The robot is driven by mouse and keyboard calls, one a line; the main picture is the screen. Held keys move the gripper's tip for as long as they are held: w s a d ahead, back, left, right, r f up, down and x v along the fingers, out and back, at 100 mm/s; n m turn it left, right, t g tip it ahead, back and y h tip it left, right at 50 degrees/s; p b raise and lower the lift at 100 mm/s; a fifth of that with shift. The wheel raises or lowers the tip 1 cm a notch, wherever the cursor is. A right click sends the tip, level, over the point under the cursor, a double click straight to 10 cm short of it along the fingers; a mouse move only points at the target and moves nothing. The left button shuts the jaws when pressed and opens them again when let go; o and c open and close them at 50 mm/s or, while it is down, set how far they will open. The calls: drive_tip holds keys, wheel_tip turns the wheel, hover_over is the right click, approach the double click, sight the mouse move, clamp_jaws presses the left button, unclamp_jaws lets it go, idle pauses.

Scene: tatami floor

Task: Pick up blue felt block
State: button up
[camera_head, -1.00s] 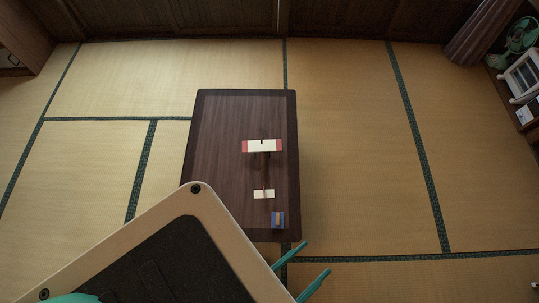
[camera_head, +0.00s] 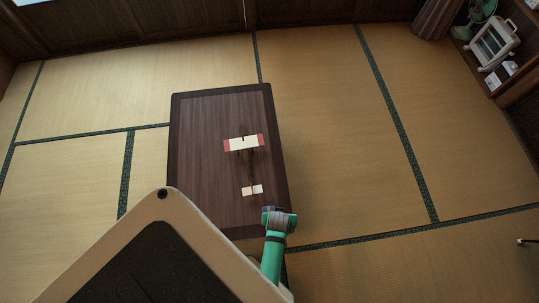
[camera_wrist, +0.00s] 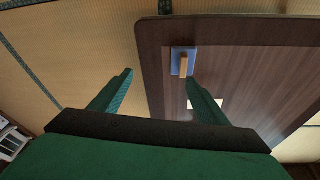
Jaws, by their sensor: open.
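The blue felt block (camera_wrist: 175,61) lies near one end of the dark wooden table (camera_wrist: 240,60), with a tan wooden strip on top. In the head view my arm hides most of the block, and only a bit of blue shows beside my gripper (camera_head: 279,216). In the wrist view my gripper (camera_wrist: 160,78) is open and empty. The block appears beyond the fingertips, nearer the right finger; I cannot tell the exact gap.
A toy plane with a white, red-tipped wing (camera_head: 244,143) and small white tail (camera_head: 252,190) lies on the table near the block. A shelf (camera_head: 500,60) stands at the far right.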

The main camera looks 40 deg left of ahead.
drive_tip(key=a+f+n+g+h, duration=0.1)
drive_tip(key=a+n+g, duration=0.1)
drive_tip(key=a, duration=0.4)
hover_over(268, 210)
drive_tip(key=shift+g+h, duration=0.3)
drive_tip(key=shift+g, duration=0.1)
drive_tip(key=f, duration=0.5)
drive_tip(key=shift+s+d+f, duration=0.25)
drive_tip(key=shift+s+d, duration=0.05)
drive_tip(key=shift+s, duration=0.1)
drive_tip(key=shift+w+d+f, duration=0.1)
drive_tip(key=shift+d+f, duration=0.05)
drive_tip(key=shift+f, duration=1.25)
drive_tip(key=shift+w+d+f, duration=0.1)
drive_tip(key=shift+d+f, duration=0.05)
drive_tip(key=shift+f, duration=1.25)
drive_tip(key=shift+s, duration=0.1)
drive_tip(key=c, duration=1.1)
